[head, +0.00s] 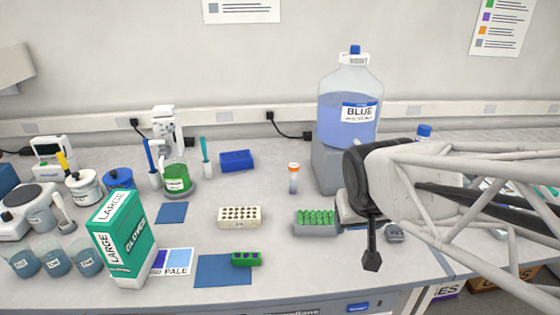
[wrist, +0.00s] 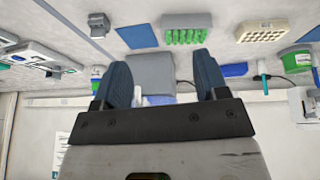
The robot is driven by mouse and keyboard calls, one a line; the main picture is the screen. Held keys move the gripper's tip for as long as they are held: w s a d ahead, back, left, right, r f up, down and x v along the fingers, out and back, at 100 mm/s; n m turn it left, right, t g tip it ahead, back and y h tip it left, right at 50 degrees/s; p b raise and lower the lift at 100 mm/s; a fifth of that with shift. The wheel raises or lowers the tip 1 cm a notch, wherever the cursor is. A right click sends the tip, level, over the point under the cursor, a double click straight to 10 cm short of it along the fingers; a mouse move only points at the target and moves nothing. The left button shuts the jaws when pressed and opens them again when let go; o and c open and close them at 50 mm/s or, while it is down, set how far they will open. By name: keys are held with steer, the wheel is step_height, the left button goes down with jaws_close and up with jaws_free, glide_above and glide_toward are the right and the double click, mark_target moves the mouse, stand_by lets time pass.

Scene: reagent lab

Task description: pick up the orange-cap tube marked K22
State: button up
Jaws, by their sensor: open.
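An orange-cap tube (head: 294,180) stands upright on the bench in the head view, left of the grey block under the large blue bottle. Its label is too small to read, so I cannot confirm K22. I cannot make the tube out in the wrist view. My gripper (head: 372,262) is in front of the grey block, to the right of the tube and well apart from it. In the wrist view my gripper (wrist: 163,72) has its two dark blue fingers spread with nothing held between them.
The large blue bottle (head: 348,115) stands on the grey block (head: 327,165). A rack of green tubes (head: 316,218) and a white rack (head: 239,217) are in front of the tube. A blue tray (head: 237,160) lies to its left. Bench around the tube is clear.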

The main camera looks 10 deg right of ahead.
steer(key=w+f+n+t, duration=0.1)
steer(key=w+t, duration=0.1)
steer(key=w, duration=0.7)
steer(key=w+f+t, duration=0.2)
steer(key=w+t, duration=0.1)
steer(key=w, duration=0.5)
steer(key=n+t+y, duration=0.3)
steer(key=y, duration=0.2)
glide_toward(296, 168)
steer(key=w+f, duration=0.1)
steer(key=w, duration=0.2)
steer(key=shift+w+a+f, duration=0.35)
steer(key=shift+a, duration=0.25)
steer(key=shift+w, duration=0.1)
steer(key=shift+x, duration=1.2)
steer(key=shift+x, duration=2.55)
steer(key=c, duration=1)
